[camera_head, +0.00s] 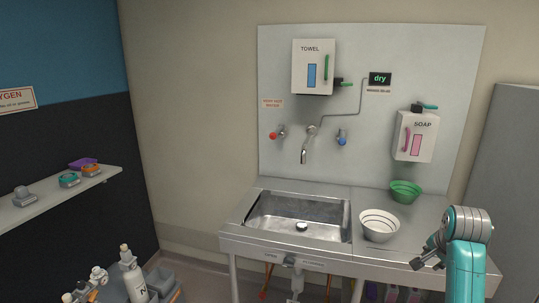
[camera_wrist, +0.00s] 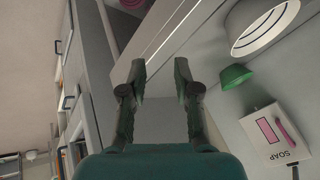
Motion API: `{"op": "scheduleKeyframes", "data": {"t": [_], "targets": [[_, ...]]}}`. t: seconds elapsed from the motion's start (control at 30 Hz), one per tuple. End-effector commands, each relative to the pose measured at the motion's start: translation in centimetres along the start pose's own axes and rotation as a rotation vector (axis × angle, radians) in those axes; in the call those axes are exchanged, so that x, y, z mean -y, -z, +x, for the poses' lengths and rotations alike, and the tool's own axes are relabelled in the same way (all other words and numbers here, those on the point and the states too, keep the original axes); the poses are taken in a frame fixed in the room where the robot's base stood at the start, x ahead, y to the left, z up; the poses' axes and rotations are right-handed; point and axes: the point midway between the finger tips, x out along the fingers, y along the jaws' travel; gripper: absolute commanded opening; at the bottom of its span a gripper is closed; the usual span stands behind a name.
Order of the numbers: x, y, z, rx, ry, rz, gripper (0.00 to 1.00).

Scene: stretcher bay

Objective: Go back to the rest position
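My gripper (camera_wrist: 160,76) is open in the wrist view, with a clear gap between its two fingers and nothing held. In the head view my gripper (camera_head: 423,259) is at the lower right, over the right front part of the sink counter, at the end of my teal arm. How far it is above the counter is hard to tell. A white bowl (camera_head: 379,227) with dark rings stands on the counter to its left. A green bowl (camera_head: 405,191) stands farther back. Both bowls also show at the upper right of the wrist view.
A soap dispenser (camera_head: 415,135) and a towel dispenser (camera_head: 313,67) hang on the back panel. A grey panel (camera_head: 510,180) stands at the right. A shelf (camera_head: 50,200) with small items is at the left.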

Motion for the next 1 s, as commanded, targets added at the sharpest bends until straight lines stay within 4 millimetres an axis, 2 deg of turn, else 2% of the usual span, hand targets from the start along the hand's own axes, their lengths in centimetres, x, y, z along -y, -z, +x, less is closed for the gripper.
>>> {"op": "scheduleKeyframes", "data": {"t": [0.27, 0.47, 0.7, 1.0], "targets": [[-1.4, -3.1, 2.9, -0.014, 0.028, -0.051, 0.31], [-3.2, -6.9, 5.8, -0.031, 0.062, -0.110, 0.31], [-7.2, -14.0, 9.6, -0.071, 0.129, -0.223, 0.31], [-13.0, -22.7, 11.4, -0.129, 0.216, -0.363, 0.31]]}}
